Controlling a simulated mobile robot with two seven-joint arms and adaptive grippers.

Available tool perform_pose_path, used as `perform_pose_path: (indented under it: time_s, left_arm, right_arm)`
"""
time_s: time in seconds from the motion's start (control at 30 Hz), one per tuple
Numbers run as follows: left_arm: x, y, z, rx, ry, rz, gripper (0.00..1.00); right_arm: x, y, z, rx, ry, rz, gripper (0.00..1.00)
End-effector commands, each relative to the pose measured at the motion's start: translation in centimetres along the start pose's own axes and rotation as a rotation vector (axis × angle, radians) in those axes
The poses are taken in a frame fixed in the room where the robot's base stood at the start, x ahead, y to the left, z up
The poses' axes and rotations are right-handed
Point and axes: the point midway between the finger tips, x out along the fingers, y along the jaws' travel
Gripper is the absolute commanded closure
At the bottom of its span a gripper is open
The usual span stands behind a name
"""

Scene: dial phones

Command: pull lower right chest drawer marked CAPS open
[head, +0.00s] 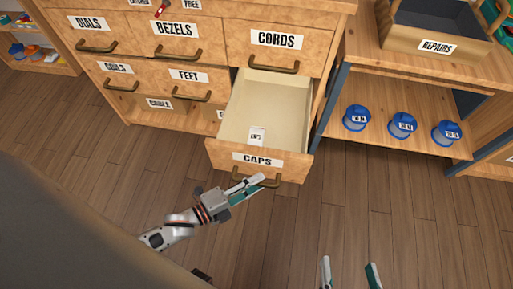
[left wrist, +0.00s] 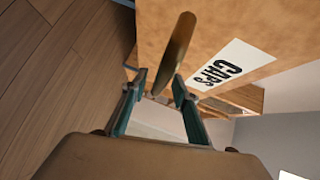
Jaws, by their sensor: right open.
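The lower right drawer marked CAPS (head: 258,160) stands pulled well out of the wooden chest, its pale inside showing. A small labelled card (head: 257,136) lies inside near the front. Its curved brass handle (head: 269,181) also shows in the left wrist view (left wrist: 179,48), with the CAPS label (left wrist: 232,66) beside it. My left gripper (head: 262,184) is at the handle. In the left wrist view its fingers (left wrist: 159,84) are apart, one on each side of the handle's near end, with a gap showing. My right gripper (head: 348,264) is open and empty at the bottom edge, away from the chest.
The CORDS drawer (head: 276,40) above is shut, as are the BEZELS (head: 173,29) and FEET (head: 188,76) drawers. To the right, a shelf unit (head: 440,148) holds blue-lidded jars (head: 402,124) and a REPAIRS crate (head: 437,46). The wooden floor in front is clear.

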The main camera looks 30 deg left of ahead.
Motion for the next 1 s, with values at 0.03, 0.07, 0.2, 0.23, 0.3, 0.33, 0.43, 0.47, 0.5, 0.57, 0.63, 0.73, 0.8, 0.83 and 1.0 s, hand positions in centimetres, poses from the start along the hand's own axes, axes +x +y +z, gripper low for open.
perform_pose_path:
  time_s: [0.03, 0.07, 0.2, 0.23, 0.3, 0.33, 0.43, 0.47, 0.5, 0.57, 0.63, 0.73, 0.8, 0.83, 1.0]
  left_arm:
    - [-0.8, 0.1, 0.0, 0.000, 0.000, 0.003, 0.71]
    - [-1.2, 0.1, 0.0, 0.000, 0.000, 0.003, 0.71]
    - [-3.5, 0.1, 0.0, -0.001, -0.001, 0.003, 0.71]
    - [-4.0, 0.1, 0.0, -0.001, -0.001, 0.004, 0.71]
    - [-5.0, 0.1, 0.0, -0.001, 0.000, 0.004, 0.71]
    - [-5.4, 0.1, 0.0, -0.001, -0.001, 0.003, 0.71]
    - [-6.3, 0.1, 0.0, -0.001, -0.001, 0.002, 0.71]
    - [-6.5, 0.1, 0.0, -0.001, -0.001, 0.001, 0.71]
    - [-6.7, 0.0, 0.0, 0.000, -0.001, 0.001, 0.71]
    - [-6.8, 0.0, 0.0, 0.000, -0.001, 0.001, 0.71]
    - [-6.9, 0.0, 0.0, 0.000, 0.000, 0.000, 0.71]
    - [-6.9, 0.0, 0.0, 0.000, 0.000, 0.001, 0.71]
    - [-6.9, 0.0, 0.0, 0.000, 0.000, 0.001, 0.71]
    - [-6.9, 0.0, 0.0, 0.000, 0.000, 0.001, 0.71]
    - [-6.9, 0.0, 0.0, 0.000, 0.000, 0.001, 0.71]
  right_arm:
    - [0.0, 0.0, 0.0, 0.001, 0.000, 0.000, 0.42]
    - [0.0, 0.0, 0.0, 0.002, 0.000, 0.000, 0.42]
    - [0.0, 0.0, 0.0, 0.003, 0.001, 0.001, 0.42]
    - [0.0, 0.0, 0.0, 0.003, 0.001, 0.001, 0.42]
    - [0.0, 0.0, -0.1, 0.004, 0.001, 0.001, 0.42]
    - [0.0, 0.0, -0.1, 0.004, 0.001, 0.001, 0.42]
    - [0.0, 0.0, -0.1, 0.004, 0.002, 0.001, 0.42]
    - [0.0, 0.0, -0.1, 0.004, 0.002, 0.001, 0.42]
    - [0.0, 0.0, -0.1, 0.004, 0.002, 0.001, 0.42]
    - [0.0, 0.0, -0.1, 0.004, 0.002, 0.001, 0.42]
    - [0.0, -0.1, -0.1, 0.004, 0.002, 0.001, 0.42]
    - [0.0, -0.1, -0.1, 0.004, 0.002, 0.001, 0.42]
    - [0.0, -0.1, -0.1, 0.005, 0.002, 0.001, 0.42]
    - [0.0, -0.1, -0.1, 0.005, 0.002, 0.001, 0.42]
    - [0.0, -0.1, -0.1, 0.005, 0.002, 0.001, 0.42]
